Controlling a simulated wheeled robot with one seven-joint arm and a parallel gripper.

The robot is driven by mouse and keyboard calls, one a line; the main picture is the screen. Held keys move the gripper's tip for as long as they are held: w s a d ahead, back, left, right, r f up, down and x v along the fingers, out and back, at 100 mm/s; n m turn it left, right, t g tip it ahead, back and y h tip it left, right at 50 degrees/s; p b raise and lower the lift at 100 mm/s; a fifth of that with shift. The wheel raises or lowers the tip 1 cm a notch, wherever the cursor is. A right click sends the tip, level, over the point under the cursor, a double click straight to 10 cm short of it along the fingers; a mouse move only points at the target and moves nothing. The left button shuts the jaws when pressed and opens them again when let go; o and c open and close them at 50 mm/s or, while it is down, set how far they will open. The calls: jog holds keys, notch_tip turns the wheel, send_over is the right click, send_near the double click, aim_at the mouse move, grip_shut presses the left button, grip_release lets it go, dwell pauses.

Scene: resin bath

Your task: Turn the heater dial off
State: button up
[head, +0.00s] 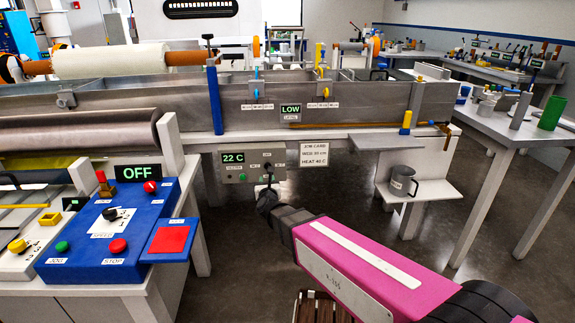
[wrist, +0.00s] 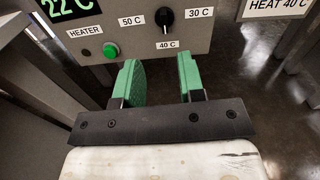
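The heater panel (head: 250,178) is a grey box under the bath, with a display (head: 233,157) reading 22 C. In the wrist view the heater dial (wrist: 164,17) is a small black knob at the top. A green button or lamp (wrist: 110,50) sits beside the HEATER label. My gripper (wrist: 160,82) has two green fingers, open and empty, below the dial and apart from it. In the head view my wrist partly hides the gripper (head: 268,187).
A job card (head: 314,154) reading HEAT 40 C hangs right of the panel. A blue control box (head: 120,230) with an OFF display stands at left. A grey mug (head: 402,183) sits on a low shelf at right.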

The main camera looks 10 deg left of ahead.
aim_at(267, 167)
jog(key=shift+m, duration=0.4)
jog(key=x, duration=1.1)
jog(key=shift+d+r, duration=0.15)
jog(key=shift+d, duration=0.1)
jog(key=shift+c, duration=0.3)
grip_shut()
